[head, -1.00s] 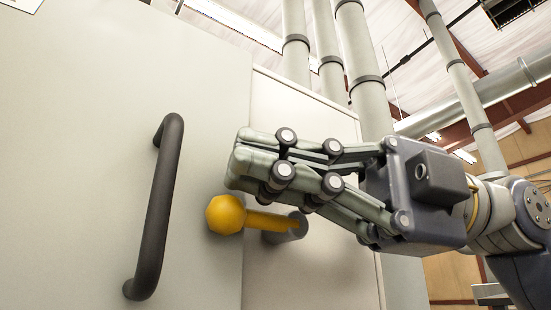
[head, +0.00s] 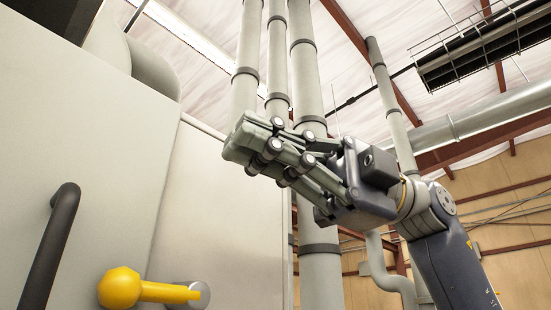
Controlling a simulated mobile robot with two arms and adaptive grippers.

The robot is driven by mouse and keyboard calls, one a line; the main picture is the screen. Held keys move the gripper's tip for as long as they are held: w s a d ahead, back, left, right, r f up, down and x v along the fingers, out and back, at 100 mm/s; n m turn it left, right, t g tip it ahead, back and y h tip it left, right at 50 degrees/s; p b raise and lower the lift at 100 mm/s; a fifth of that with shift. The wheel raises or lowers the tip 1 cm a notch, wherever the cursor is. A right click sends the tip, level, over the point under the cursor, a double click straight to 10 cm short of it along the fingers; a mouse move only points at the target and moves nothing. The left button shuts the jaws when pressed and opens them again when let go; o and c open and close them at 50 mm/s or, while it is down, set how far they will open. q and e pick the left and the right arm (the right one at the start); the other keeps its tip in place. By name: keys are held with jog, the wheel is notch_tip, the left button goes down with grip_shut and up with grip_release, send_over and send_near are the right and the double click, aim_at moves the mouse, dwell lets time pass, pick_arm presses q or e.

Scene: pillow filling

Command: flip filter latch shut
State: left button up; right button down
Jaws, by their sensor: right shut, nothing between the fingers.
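The yellow latch (head: 150,291) with a ball end (head: 119,288) is at the lower left in the head view. It lies nearly level, its ball to the left and its grey round pivot (head: 199,294) to the right. The ball end overlaps the large pale door panel (head: 95,160) in the picture. My right gripper (head: 238,145) is shut and empty. It is above and to the right of the latch, clear of it. My left gripper does not show.
A dark bar handle (head: 50,245) stands on the door panel, left of the latch. A pale side panel (head: 225,215) is behind the latch. Vertical grey pipes (head: 308,70) rise behind my right gripper. A wire-guarded ceiling unit (head: 485,45) is at the upper right.

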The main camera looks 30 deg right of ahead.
jog(key=shift+s+d+r, duration=0.25)
jog(key=shift+d+r, duration=0.15)
jog(key=shift+r, duration=0.15)
jog(key=shift+s+d+r, duration=0.2)
jog(key=shift+d+r, duration=0.15)
jog(key=shift+r, duration=0.15)
jog(key=shift+s, duration=0.1)
